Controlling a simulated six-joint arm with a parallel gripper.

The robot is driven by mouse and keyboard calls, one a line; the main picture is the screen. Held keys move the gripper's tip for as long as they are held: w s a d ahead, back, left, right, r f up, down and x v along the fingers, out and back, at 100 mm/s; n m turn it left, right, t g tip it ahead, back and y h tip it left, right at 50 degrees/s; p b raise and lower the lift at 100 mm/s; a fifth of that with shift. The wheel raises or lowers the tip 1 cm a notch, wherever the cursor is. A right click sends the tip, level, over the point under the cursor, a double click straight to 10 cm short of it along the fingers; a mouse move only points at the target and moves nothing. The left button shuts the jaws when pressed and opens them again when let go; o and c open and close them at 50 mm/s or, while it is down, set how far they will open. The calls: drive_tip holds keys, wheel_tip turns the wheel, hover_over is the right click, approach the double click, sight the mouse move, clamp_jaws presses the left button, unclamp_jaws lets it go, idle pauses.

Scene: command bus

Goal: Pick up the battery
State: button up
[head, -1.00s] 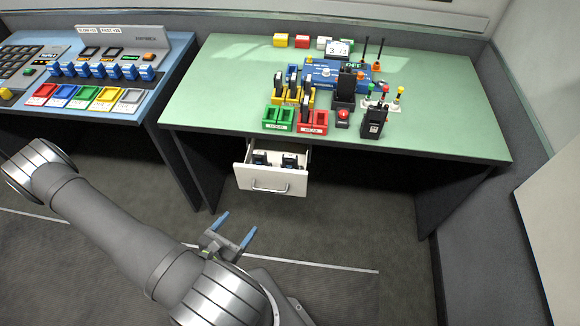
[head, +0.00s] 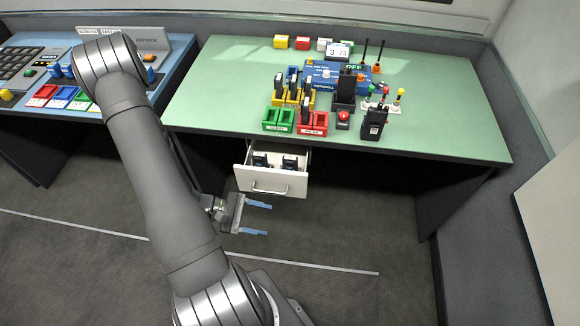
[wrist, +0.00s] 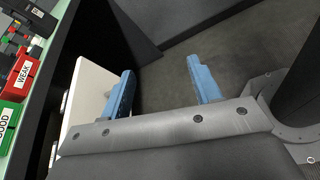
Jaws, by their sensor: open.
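Two small dark blocks, which look like batteries, lie in the open white drawer (head: 271,180) under the green desk. One is the left block (head: 260,160), the other the right block (head: 290,163). My gripper (head: 268,219) is open and empty, in front of and below the drawer, with its blue fingers pointing right. In the wrist view my gripper (wrist: 160,68) has nothing between its fingers, and the white drawer front (wrist: 92,88) shows beside and behind the left finger. The blocks in the drawer cannot be made out in the wrist view.
The green desk (head: 440,130) holds a red tray (head: 313,125), a green tray (head: 278,121), a yellow rack (head: 294,98), a blue device (head: 325,75) and a black handset (head: 374,123). A blue console (head: 185,62) stands left. The floor below the drawer is clear.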

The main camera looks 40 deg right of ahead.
drive_tip(key=w+d+r+m+y, duration=0.2)
drive_tip(key=w+d+m+y, duration=0.15)
drive_tip(key=m+y, duration=0.35)
wheel_tip(320, 180, up, 12)
drive_tip(key=m+t+y, duration=0.4)
drive_tip(key=m+t, duration=0.4)
drive_tip(key=t, duration=0.1)
hover_over(290, 165)
drive_tip(key=f, duration=0.8)
drive_tip(key=w+f, duration=0.1)
drive_tip(key=f, duration=0.3)
drive_tip(key=shift+d, duration=0.15)
drive_tip(key=shift+d+f, duration=0.2)
drive_tip(key=shift+f, duration=2.5)
drive_tip(key=c, duration=0.8)
